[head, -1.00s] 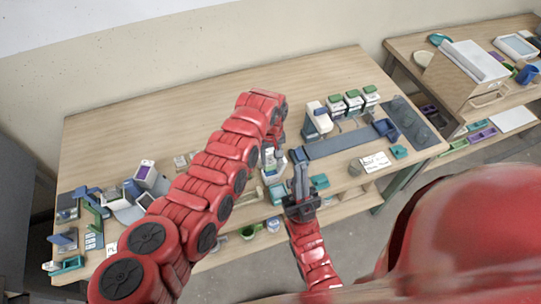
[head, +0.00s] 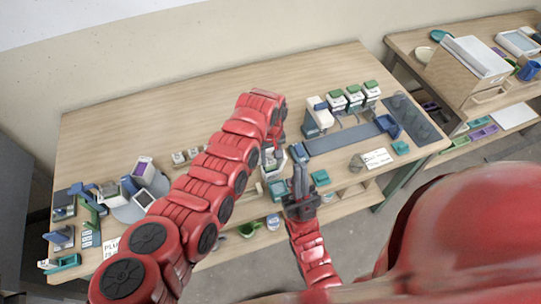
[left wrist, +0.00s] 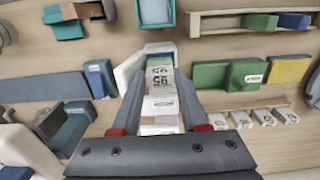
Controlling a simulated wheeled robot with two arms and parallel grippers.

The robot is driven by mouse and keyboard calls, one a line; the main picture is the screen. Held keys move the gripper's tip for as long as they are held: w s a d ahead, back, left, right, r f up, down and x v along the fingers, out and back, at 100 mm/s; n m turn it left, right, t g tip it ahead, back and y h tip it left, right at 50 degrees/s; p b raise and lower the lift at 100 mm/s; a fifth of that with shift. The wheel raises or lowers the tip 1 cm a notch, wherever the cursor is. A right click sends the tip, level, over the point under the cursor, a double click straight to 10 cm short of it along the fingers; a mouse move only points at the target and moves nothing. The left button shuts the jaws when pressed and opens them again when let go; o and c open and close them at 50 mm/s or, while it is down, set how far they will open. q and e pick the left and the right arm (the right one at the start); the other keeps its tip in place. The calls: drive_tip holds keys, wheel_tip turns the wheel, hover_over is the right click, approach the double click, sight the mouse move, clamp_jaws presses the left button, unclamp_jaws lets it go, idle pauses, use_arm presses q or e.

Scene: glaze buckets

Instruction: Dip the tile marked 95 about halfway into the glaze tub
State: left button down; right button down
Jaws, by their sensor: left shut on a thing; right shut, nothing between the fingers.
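The tile marked 95 (left wrist: 160,78) is pale with dark digits. It stands between the two fingers of my left gripper (left wrist: 165,84), which is shut on it. A white glaze tub (left wrist: 128,70) lies beneath and around the tile in the left wrist view. The tub (head: 274,164) also shows in the head view, just under my left gripper (head: 272,148). How deep the tile's far end sits in the tub cannot be told. My right gripper (head: 300,180) is shut and empty, just right of the tub near the table's front edge.
Several small white numbered blocks (left wrist: 242,119) stand in a row beside the tub. Green-lidded containers (head: 354,98) and a grey-blue strip (head: 342,139) lie to the right. A white card (head: 377,158) is near the front edge. The back of the table (head: 200,100) is clear.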

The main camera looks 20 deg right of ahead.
sight(272, 160)
use_arm(q)
drive_tip(key=shift+f+b, duration=0.8)
drive_tip(key=shift+f, duration=0.3)
drive_tip(key=shift+s+a+f+b, duration=0.1)
drive_tip(key=shift+f+b, duration=0.45)
drive_tip(key=shift+f, duration=0.05)
drive_tip(key=shift+d+r, duration=0.1)
drive_tip(key=shift+d, duration=0.15)
idle(1.5)
drive_tip(key=shift+r, duration=0.1)
